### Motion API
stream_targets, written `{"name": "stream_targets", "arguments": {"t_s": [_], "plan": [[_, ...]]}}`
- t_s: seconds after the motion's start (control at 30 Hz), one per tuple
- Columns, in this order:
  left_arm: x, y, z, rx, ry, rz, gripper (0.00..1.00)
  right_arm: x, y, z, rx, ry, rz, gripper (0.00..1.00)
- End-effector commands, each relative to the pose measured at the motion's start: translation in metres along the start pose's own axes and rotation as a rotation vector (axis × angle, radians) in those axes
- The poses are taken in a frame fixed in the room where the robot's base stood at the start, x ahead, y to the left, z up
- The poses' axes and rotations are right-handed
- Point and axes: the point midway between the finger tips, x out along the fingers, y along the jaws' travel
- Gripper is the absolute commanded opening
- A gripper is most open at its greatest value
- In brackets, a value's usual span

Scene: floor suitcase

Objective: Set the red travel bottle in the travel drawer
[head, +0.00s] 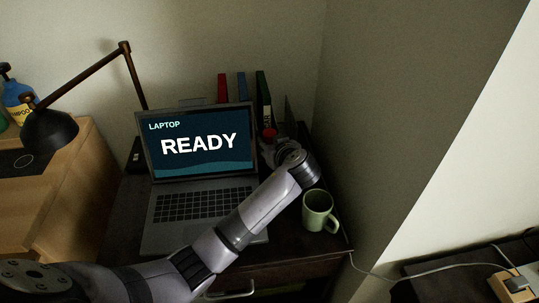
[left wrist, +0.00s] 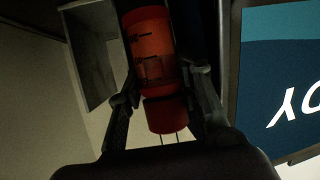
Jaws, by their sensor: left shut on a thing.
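The red travel bottle (left wrist: 148,50) shows large in the left wrist view, between the two fingers of my left gripper (left wrist: 165,100). The gripper is shut on it. In the head view only a small red bit of the bottle (head: 269,132) shows beside my left gripper (head: 275,142), at the back of the dark desk, right of the laptop. My wrist hides the rest, so I cannot tell whether the bottle touches the desk. A drawer with a metal handle (head: 236,294) is at the desk's front, at the bottom edge; I cannot tell whether it is the travel drawer. My right gripper is not in view.
An open laptop (head: 198,144) fills the desk's left and middle. A green mug (head: 317,211) stands at the right, close to my forearm. Books (head: 262,92) stand behind. A lamp (head: 50,130) and wooden cabinet (head: 75,190) are left. A wall closes the right side.

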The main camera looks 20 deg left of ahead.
Motion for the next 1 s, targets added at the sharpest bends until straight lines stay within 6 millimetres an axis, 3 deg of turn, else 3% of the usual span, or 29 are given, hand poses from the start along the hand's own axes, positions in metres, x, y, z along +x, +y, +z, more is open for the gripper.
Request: {"name": "stream_targets", "arguments": {"t_s": [0.33,0.77,0.8,0.9,1.0], "plan": [[0.018,-0.001,0.037,0.001,0.001,-0.001,0.05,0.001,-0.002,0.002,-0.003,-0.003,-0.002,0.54],[0.022,0.0,0.044,-0.001,0.001,0.0,0.05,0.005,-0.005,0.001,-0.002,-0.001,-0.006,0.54],[0.021,0.0,0.043,-0.001,0.001,0.0,0.35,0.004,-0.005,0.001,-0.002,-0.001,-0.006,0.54],[0.021,0.0,0.043,0.0,0.001,0.0,0.41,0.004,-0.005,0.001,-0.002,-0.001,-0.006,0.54],[0.021,0.0,0.043,0.0,0.001,0.0,0.41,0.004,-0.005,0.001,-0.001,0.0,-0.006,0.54]]}}
